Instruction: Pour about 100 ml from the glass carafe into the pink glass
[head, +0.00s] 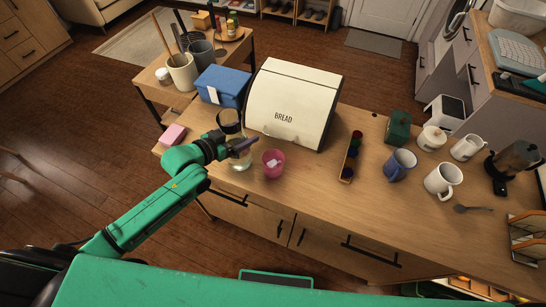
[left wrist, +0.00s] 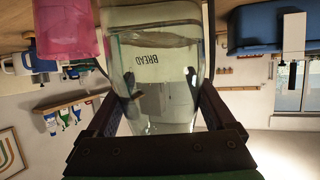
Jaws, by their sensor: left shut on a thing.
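The glass carafe (head: 229,122) stands about upright at the left of the counter, with clear contents. My left gripper (head: 240,147) is shut around its middle. In the left wrist view, which is upside down, the carafe (left wrist: 155,60) fills the space between both fingers (left wrist: 154,108). I cannot tell whether its base touches the counter. The pink glass (head: 274,164) stands upright just right of the carafe, with a pale patch showing inside. The pink glass also shows in the left wrist view (left wrist: 70,30), close beside the carafe. My right gripper is out of view.
A cream bread bin (head: 292,102) stands behind the glass, with a blue box (head: 222,86) to its left. A pink block (head: 173,134) lies near the left edge.

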